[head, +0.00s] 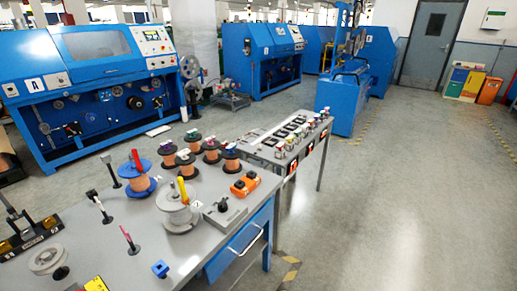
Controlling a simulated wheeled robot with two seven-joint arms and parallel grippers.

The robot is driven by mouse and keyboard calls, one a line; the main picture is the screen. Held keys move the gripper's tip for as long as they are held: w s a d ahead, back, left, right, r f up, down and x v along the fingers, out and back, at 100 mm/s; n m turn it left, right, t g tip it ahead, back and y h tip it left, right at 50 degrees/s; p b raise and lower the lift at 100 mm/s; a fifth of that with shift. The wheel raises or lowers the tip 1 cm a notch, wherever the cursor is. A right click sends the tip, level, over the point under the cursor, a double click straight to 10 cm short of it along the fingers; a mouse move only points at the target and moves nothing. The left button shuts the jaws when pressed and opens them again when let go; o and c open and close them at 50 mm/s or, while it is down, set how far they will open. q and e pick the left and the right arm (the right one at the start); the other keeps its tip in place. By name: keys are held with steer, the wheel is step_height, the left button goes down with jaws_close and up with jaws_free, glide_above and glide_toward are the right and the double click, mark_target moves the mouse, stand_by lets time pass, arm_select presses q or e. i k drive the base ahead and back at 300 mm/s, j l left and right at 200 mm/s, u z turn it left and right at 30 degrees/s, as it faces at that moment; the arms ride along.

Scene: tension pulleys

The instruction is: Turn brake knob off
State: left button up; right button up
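A grey box with a black knob (223,206) on top sits near the right edge of the grey workbench (130,258). It looks like a brake knob, but the knob's setting is too small to read. Other round black knobs (136,103) show on the front of the blue machine marked A (60,85); I cannot tell whether one is a brake knob. Neither of my grippers is in the head view.
Wire spools (178,208), an orange block (244,184) and thin upright posts (130,240) stand on the workbench. A narrower table (270,150) with switches adjoins it. More blue machines (262,60) stand behind. The floor at right (400,200) is clear.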

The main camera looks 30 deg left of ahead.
mark_target(222, 207)
steer(key=u, duration=1.3)
